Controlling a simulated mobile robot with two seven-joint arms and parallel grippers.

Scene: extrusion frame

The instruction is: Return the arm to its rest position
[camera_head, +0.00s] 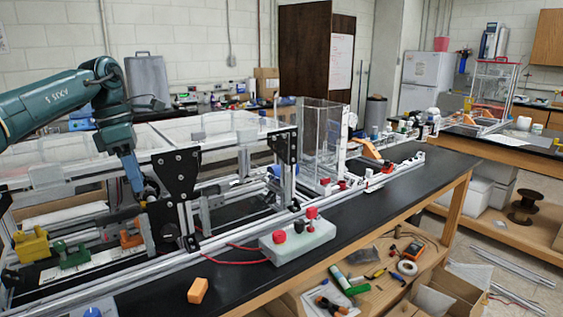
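My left arm, teal, comes in from the left edge, bends at the top and points down into the metal extrusion frame (230,255). My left gripper (143,200) is at the lower end of the arm, among the rails and just left of a black bracket plate (176,172). It is small and partly lost against the frame, so I cannot tell whether its fingers are open or shut, or whether they hold anything. An orange piece (131,239) shows just below it. My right gripper is not in view.
A grey box with red knobs (297,240) and an orange block (198,290) sit on the black bench top (345,225). Yellow (32,245) and green (71,256) pieces stand at left. A clear box (320,135) stands farther along. The bench's front strip is mostly clear.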

